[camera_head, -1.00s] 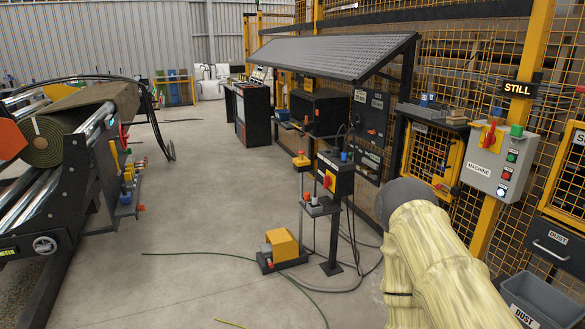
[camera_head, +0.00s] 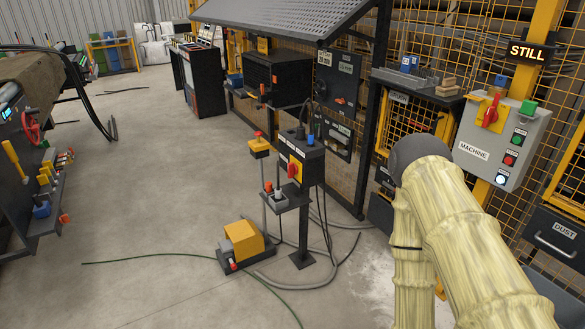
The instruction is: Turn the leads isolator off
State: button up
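A black box (camera_head: 312,160) stands on a post in mid-view, with a red rotary handle on a yellow plate (camera_head: 294,170) on its front. Cables and a blue plug are at its top. Its white labels are too small to read, so I cannot confirm that it is the leads isolator. The red handle looks roughly upright. A grey box labelled MACHINE (camera_head: 502,140) at the right has another red handle on a yellow plate (camera_head: 491,111). My arm, in a pale yellow sleeve, rises at the lower right. My gripper is not in view.
A yellow foot-pedal unit (camera_head: 242,243) sits on the floor before the post. A green cable (camera_head: 180,258) and grey hoses (camera_head: 300,284) lie around it. A black machine (camera_head: 25,190) with levers stands at the left. A lit STILL sign (camera_head: 527,52) hangs upper right.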

aim_at(292, 169)
jog(key=z, duration=0.3)
jog(key=k, duration=0.35)
jog(key=u, duration=1.55)
jog(key=i, duration=2.15)
jog(key=z, duration=1)
